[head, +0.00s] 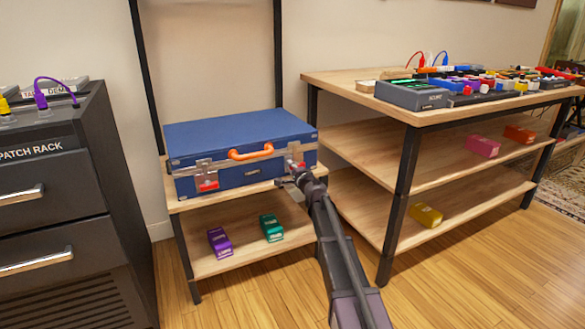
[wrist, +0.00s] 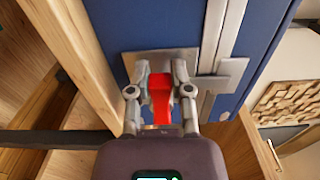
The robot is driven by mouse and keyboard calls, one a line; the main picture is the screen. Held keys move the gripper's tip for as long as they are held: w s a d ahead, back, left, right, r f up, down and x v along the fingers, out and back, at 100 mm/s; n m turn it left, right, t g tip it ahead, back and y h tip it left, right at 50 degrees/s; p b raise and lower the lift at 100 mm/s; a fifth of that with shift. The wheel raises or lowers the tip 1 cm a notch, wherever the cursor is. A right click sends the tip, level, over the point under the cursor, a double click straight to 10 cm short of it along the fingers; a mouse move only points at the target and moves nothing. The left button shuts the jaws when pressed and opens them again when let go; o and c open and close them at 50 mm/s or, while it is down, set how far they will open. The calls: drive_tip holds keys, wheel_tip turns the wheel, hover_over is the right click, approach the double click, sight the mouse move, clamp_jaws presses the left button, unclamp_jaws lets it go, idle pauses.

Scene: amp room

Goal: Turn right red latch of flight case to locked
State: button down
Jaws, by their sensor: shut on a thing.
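The blue flight case (head: 240,139) lies shut on the upper shelf of a small wooden rack, with an orange handle on its front. Its left red latch (head: 208,184) shows on a metal plate. The right red latch (head: 298,166) is mostly behind my gripper (head: 295,180) in the head view. In the wrist view the right red latch (wrist: 160,96) stands out from its metal plate on the blue case side (wrist: 265,25). My gripper (wrist: 160,92) has a finger on each side of it and is shut on it.
The wooden shelf edge (wrist: 75,45) runs close beside my gripper. Purple (head: 219,242) and green (head: 271,227) pedals lie on the lower shelf. A dark patch rack (head: 60,190) stands at left, and a pedal-laden table (head: 345,85) at right.

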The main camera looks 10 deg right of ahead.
drive_tip(key=shift+w+d+n, duration=0.15)
drive_tip(key=shift+n, duration=0.15)
drive_tip(key=c, duration=0.5)
unclamp_jaws()
drive_tip(key=shift+f, duration=0.1)
drive_tip(key=shift+c, duration=0.2)
drive_tip(key=shift+s, duration=0.2)
drive_tip(key=shift+s, duration=0.25)
drive_tip(key=v, duration=1.1)
drive_tip(key=shift+s, duration=0.15)
